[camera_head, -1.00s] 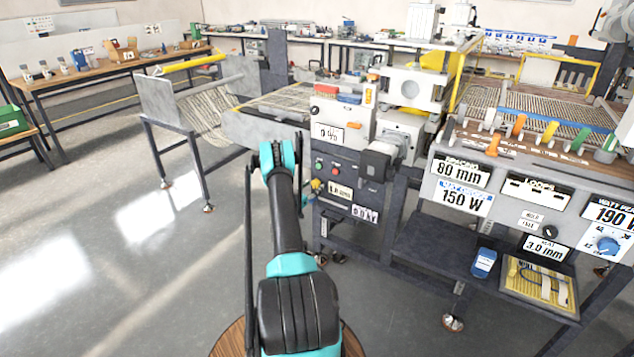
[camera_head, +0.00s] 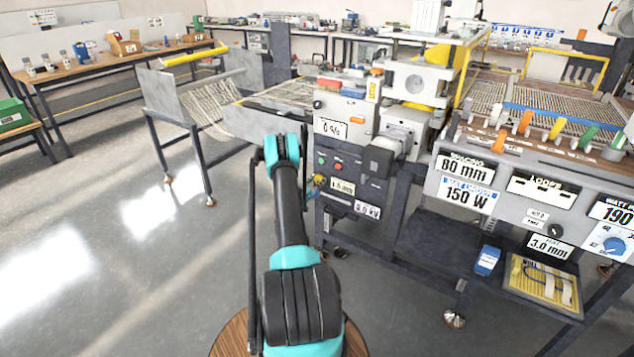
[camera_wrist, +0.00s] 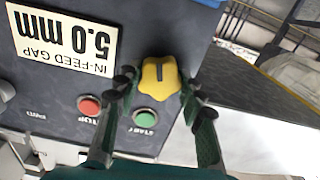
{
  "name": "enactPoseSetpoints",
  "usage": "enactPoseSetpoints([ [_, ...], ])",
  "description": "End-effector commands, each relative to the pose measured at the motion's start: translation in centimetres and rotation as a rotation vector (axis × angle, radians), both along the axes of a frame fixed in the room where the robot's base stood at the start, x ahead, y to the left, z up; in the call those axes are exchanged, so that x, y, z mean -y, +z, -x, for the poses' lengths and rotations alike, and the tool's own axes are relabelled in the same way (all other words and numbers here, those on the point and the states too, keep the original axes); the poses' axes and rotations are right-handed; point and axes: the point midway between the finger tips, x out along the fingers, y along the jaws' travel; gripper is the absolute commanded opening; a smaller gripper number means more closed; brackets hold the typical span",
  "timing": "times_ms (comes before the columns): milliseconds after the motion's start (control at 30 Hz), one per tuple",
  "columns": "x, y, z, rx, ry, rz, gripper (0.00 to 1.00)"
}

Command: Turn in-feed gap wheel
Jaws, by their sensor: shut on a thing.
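The in-feed gap wheel (camera_wrist: 160,77) is a yellow lobed knob with a dark pointer line, on the grey machine panel in the wrist view. My gripper (camera_wrist: 157,84) is shut on it, with one finger on each side of the knob. The in-feed gap label (camera_wrist: 62,42) beside it is upside down in this view and reads 5.0 mm. In the head view the wheel (camera_head: 319,180) is small and partly hidden near my arm's end, and my fingers cannot be made out clearly.
A red stop button (camera_wrist: 89,105) and a green start button (camera_wrist: 145,117) sit close to my fingers. The in-feed table (camera_head: 262,125) stands left of the panel. A heater console (camera_head: 520,205) stands to the right. Open floor (camera_head: 130,270) lies at left.

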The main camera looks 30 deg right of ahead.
Motion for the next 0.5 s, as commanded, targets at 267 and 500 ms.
enactPoseSetpoints([
  [267,-0.05,-0.02,0.02,-0.100,0.000,0.041,0.10],
  [500,-0.08,-0.04,0.00,-0.284,0.000,0.117,0.10],
])
